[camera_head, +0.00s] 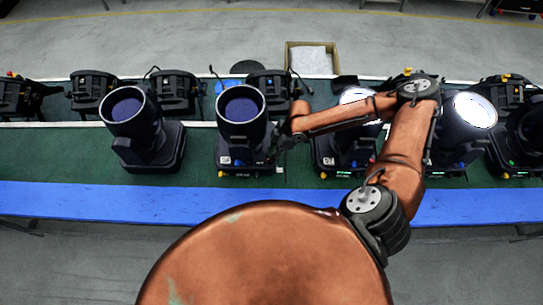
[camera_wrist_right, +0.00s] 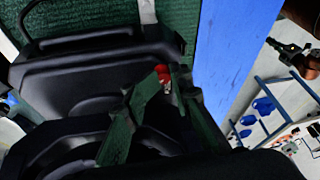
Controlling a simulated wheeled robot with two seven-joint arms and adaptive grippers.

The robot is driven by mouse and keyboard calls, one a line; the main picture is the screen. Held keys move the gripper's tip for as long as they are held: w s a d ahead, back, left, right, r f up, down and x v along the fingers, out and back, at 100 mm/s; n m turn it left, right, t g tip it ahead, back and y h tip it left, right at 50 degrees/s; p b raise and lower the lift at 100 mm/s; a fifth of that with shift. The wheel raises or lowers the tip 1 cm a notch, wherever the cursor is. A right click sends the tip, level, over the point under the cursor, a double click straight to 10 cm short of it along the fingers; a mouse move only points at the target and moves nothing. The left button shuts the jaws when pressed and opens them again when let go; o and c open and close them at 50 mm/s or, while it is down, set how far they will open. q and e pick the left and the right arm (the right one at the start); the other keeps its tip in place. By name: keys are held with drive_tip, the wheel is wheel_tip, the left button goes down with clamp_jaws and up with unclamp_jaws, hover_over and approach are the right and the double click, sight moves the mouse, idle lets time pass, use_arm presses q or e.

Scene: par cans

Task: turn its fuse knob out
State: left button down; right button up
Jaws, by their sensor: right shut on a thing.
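The par can (camera_head: 241,110) beside my right gripper is a black lamp with a round dark blue lens, standing upright on a black base. My right gripper (camera_head: 282,147) is at the right side of that base in the head view; its fingertips are small and dark there. In the right wrist view, the two fingers of my right gripper (camera_wrist_right: 164,78) close on a small red fuse knob (camera_wrist_right: 162,70) at the edge of the black base (camera_wrist_right: 90,78). The fingers hide part of the knob. I cannot tell how far the knob stands out. My left gripper is not in view.
Another dark par can (camera_head: 130,113) stands to the left; lit ones (camera_head: 474,112) stand to the right, partly behind my arm. More lamps line the back. A cardboard box (camera_head: 338,58) stands behind. A blue strip (camera_head: 90,197) runs along the green bench's front.

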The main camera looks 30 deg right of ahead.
drive_tip(key=shift+s+a+f, duration=0.1)
drive_tip(key=shift+s+f, duration=0.1)
clamp_jaws()
drive_tip(key=o, duration=0.5)
unclamp_jaws()
drive_tip(key=shift+s, duration=0.1)
drive_tip(key=shift+o, duration=0.2)
drive_tip(key=shift+r, duration=0.3)
drive_tip(key=shift+v, duration=1.55)
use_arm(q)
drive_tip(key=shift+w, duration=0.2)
use_arm(e)
drive_tip(key=shift+w+v, duration=0.1)
drive_tip(key=shift+v, duration=1.3)
drive_tip(key=shift+w+v, duration=0.15)
drive_tip(key=shift+v, duration=1.25)
drive_tip(key=shift+s, duration=0.1)
